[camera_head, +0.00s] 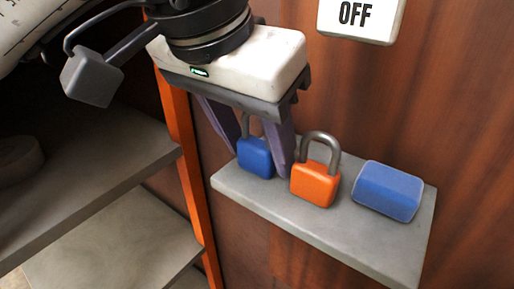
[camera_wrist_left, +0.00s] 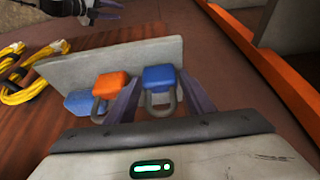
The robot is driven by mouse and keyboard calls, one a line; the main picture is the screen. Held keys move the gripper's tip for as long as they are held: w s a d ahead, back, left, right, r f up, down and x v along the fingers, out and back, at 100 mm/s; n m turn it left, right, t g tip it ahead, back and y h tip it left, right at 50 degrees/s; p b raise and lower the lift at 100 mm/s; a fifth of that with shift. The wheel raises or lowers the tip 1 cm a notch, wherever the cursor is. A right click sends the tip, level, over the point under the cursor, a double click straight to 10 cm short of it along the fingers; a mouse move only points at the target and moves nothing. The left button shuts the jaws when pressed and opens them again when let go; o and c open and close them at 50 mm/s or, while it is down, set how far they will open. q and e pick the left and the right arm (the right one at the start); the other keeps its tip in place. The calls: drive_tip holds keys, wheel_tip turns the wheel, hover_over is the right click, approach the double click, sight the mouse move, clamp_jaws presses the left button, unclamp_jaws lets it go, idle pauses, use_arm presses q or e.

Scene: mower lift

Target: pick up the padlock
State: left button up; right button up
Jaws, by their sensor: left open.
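A blue padlock (camera_head: 256,157) and an orange padlock (camera_head: 315,184) stand upright side by side on a small grey shelf (camera_head: 400,256), shackles up. My left gripper (camera_head: 258,160) points down at the blue padlock, open, with one finger on each side of it. In the left wrist view the blue padlock (camera_wrist_left: 159,78) lies between the two fingertips, its shackle towards the palm. The orange padlock (camera_wrist_left: 110,84) is outside the fingers, close beside one. Whether either finger touches a padlock I cannot tell. What looks like my right gripper (camera_wrist_left: 98,10) shows partly at the top edge.
A blue block (camera_head: 388,190) lies on the shelf beside the orange padlock. An OFF sign (camera_head: 360,18) is on the wooden wall above. An orange post (camera_head: 188,160) and grey shelves (camera_head: 110,170) stand at left. Yellow cable (camera_wrist_left: 30,75) shows in the wrist view.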

use_arm(q)
drive_tip(key=c, duration=0.8)
drive_tip(key=shift+c, duration=0.4)
use_arm(e)
drive_tip(key=shift+s, duration=0.1)
use_arm(q)
drive_tip(key=shift+r, duration=0.15)
